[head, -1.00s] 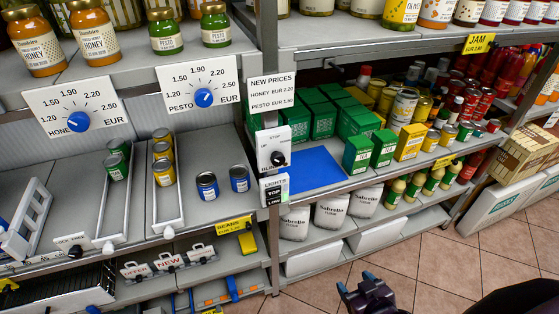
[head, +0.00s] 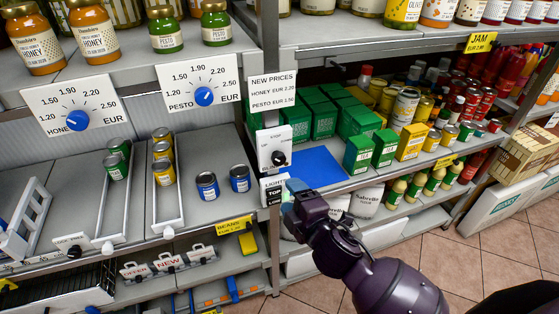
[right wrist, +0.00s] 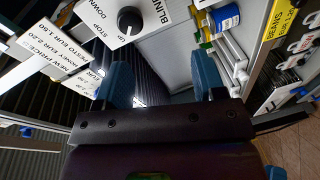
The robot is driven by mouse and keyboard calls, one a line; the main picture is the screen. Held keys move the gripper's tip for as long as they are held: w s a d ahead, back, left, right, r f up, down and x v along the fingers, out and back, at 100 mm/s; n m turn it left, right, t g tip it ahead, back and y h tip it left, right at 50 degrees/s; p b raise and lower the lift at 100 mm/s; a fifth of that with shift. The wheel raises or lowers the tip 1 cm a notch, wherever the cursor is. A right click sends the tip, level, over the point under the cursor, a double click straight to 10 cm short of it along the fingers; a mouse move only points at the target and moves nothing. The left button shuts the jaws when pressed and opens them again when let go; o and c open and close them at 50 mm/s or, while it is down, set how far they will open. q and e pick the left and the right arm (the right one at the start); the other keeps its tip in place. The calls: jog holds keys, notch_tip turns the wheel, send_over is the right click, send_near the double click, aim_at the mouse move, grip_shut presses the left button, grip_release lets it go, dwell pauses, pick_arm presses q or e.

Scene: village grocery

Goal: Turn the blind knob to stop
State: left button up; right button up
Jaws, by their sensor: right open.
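The blind knob (head: 278,158) is a black round knob on a white plate (head: 274,140) fixed to the shelf post. In the right wrist view the knob (right wrist: 130,20) shows at the top, with the words STOP, DOWN, UP and BLIND around it. My left gripper is not in view.
A NEW PRICES card (head: 272,90) hangs above the knob. A blue mat (head: 318,166) with green boxes behind it lies right of the post. Blue cans (head: 240,178) stand left of it. Two price dials (head: 204,96) hang at upper left. Open floor lies at lower right.

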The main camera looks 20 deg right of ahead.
aim_at(280, 162)
jog(key=w+n, duration=0.2)
jog(key=w, duration=0.1)
jog(key=w+r+n+t+h, duration=0.1)
jog(key=w+n, duration=0.2)
jog(key=w+r+n+h, duration=0.1)
jog(key=w+n, duration=0.2)
jog(key=w, duration=0.1)
jog(key=shift+w+d+r, duration=0.1)
jog(key=shift+r, duration=0.1)
dwell(0.5)
jog(key=c, duration=0.9)
